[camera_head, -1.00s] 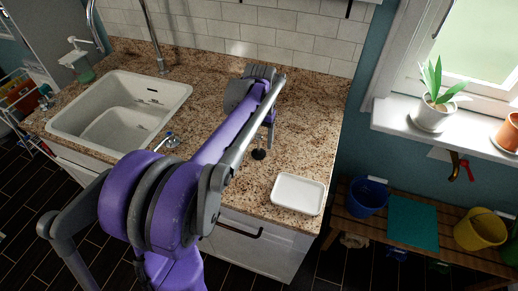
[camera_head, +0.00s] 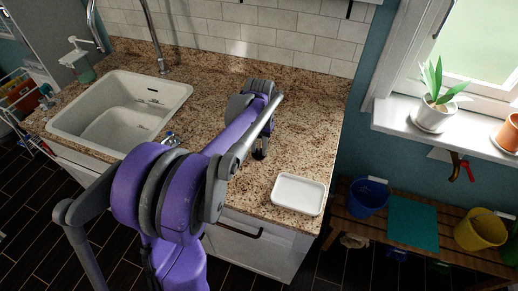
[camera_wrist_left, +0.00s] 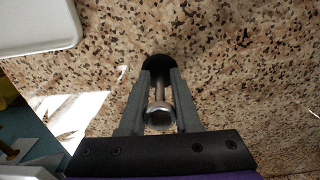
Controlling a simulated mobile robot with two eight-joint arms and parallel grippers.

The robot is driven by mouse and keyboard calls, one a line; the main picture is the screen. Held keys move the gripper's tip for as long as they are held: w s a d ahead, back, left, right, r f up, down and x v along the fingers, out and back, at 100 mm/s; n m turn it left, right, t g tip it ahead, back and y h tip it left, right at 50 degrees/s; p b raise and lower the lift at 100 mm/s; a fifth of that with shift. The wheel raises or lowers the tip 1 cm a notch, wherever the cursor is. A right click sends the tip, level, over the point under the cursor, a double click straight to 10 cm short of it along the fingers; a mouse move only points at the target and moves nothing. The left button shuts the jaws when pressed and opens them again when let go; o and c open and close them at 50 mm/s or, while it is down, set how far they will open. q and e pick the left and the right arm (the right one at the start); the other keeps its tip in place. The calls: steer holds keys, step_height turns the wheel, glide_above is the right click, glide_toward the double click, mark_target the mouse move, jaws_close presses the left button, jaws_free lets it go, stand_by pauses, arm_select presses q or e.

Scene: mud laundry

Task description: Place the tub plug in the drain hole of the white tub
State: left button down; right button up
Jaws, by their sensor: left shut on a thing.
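The tub plug (camera_wrist_left: 158,64) has a black round base and a metal stem with a knob. My left gripper (camera_wrist_left: 160,82) is shut on its stem in the left wrist view, with a finger on each side. The base is at or very near the granite counter; I cannot tell whether it touches. In the head view the left gripper (camera_head: 260,151) is low over the counter, and the plug there is mostly hidden. The white tub (camera_head: 171,95) is sunk in the counter at the left, well apart from the gripper. Its drain hole cannot be made out. My right gripper is not in view.
A white dish (camera_head: 298,194) lies on the counter right of the gripper and also shows in the left wrist view (camera_wrist_left: 38,22). A tap (camera_head: 153,40) rises behind the tub. A small metal-and-blue item (camera_head: 170,138) is near the tub's right side. The back counter is clear.

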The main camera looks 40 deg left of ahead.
arm_select(q)
step_height(320, 180, up, 10)
steer(key=shift+s, duration=0.1)
stand_by(0.6)
